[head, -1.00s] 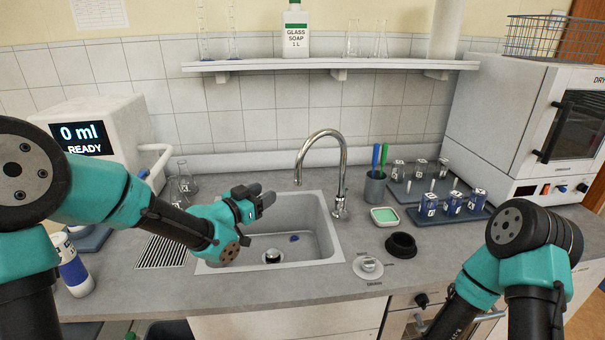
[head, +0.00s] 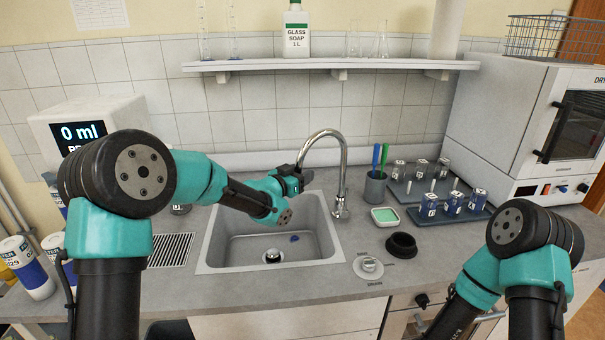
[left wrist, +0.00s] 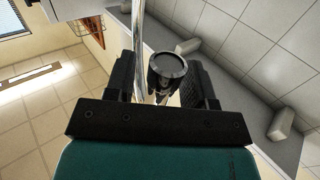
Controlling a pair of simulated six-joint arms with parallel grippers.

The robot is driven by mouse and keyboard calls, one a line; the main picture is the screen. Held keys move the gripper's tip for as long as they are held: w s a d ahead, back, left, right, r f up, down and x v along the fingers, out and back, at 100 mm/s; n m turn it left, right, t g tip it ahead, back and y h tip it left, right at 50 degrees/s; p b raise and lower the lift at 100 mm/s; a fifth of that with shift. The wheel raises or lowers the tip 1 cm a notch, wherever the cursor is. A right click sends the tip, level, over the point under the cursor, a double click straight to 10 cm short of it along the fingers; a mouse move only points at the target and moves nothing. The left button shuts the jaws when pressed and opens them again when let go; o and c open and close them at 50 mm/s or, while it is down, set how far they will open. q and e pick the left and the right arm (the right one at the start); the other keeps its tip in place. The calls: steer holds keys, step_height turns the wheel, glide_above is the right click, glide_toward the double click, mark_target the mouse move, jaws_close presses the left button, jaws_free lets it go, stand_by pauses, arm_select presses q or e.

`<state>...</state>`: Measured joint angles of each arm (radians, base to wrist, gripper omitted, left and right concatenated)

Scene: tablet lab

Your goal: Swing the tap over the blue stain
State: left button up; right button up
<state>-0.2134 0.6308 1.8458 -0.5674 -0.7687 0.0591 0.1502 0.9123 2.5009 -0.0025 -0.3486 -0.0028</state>
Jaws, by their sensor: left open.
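The chrome tap (head: 343,165) rises behind the sink (head: 205,250), and its curved spout arches to the left. A blue stain (head: 294,238) lies on the sink floor, to the right of and behind the round drain plug (head: 272,256). My left gripper (head: 303,179) is open at the lower end of the spout, above the sink's back edge. In the left wrist view, the round dark spout end (left wrist: 167,66) shows between the spread fingers of my left gripper (left wrist: 163,80); I cannot tell whether they touch it. My right gripper is out of view.
A green sponge dish (head: 385,216), a black ring (head: 401,244) and a drain knob (head: 369,265) sit right of the sink. A cup with brushes (head: 375,188) and racks of small jars stand behind them. A shelf (head: 330,65) hangs above.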

arm_select(q)
steer(key=shift+w+d, duration=0.25)
steer(key=shift+w, duration=0.05)
steer(key=shift+c, duration=0.2)
jaws_close()
